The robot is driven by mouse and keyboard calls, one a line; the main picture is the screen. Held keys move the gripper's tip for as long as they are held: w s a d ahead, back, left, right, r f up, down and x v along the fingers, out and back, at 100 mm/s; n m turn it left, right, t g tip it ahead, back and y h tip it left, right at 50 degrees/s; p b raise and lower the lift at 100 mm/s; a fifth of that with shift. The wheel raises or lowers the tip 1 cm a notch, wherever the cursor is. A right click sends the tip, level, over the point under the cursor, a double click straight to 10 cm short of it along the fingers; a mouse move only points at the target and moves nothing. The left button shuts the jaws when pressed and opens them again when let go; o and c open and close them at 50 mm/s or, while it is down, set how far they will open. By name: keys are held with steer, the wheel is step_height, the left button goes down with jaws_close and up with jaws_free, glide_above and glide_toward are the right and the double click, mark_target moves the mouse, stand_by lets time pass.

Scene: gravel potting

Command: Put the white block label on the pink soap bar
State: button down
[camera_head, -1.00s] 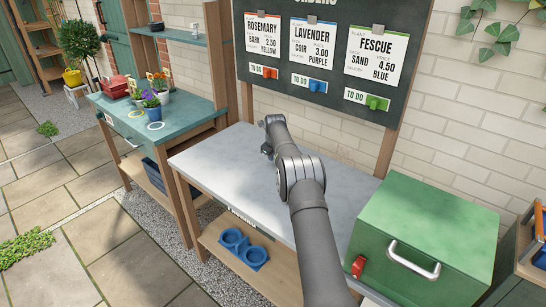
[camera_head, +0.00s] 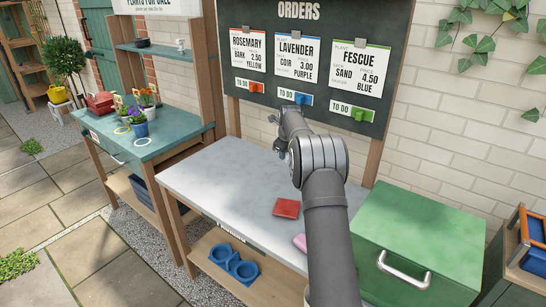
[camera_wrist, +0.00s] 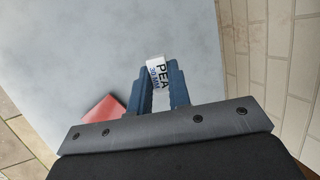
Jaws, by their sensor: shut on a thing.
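The white block label (camera_wrist: 155,68), printed "PEA 30 MM", is between the blue fingers of my gripper (camera_wrist: 158,82) in the wrist view. The gripper is shut on it and holds it over the grey bench top. In the head view my gripper (camera_head: 275,134) shows only in small part at the far side of the bench, and I cannot make out the label there. The pink soap bar (camera_head: 300,242) lies on the bench near its front right, partly hidden behind my arm. It is not seen in the wrist view.
A red block (camera_head: 287,208) lies on the bench (camera_head: 215,180) near the soap; a red thing (camera_wrist: 104,113) also shows in the wrist view. A green box (camera_head: 420,235) stands to the right. The bench's left part is clear. The orders board (camera_head: 310,70) rises behind.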

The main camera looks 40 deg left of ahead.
steer(key=shift+w+d+r, duration=0.1)
steer(key=shift+d+r, duration=0.2)
steer(key=shift+d, duration=0.2)
steer(key=s+d+r+n+g, duration=0.2)
steer(key=s+d+n+g, duration=0.5)
steer(key=s+d, duration=1.45)
steer(key=shift+n+t+h, duration=0.4)
steer(key=shift+n+t, duration=0.1)
steer(key=shift+n, duration=0.4)
steer(key=shift+s+d+f, duration=0.1)
steer(key=shift+d+f, duration=0.15)
steer(key=shift+f, duration=1.4)
steer(key=shift+s+d+f, duration=0.1)
steer(key=shift+d+f, duration=0.15)
steer(key=shift+f, duration=1.35)
steer(key=shift+d+f, duration=0.25)
steer(key=shift+f, duration=1.4)
steer(key=shift+f, duration=0.1)
steer(key=c, duration=1.3)
jaws_free()
steer(key=shift+c, duration=0.2)
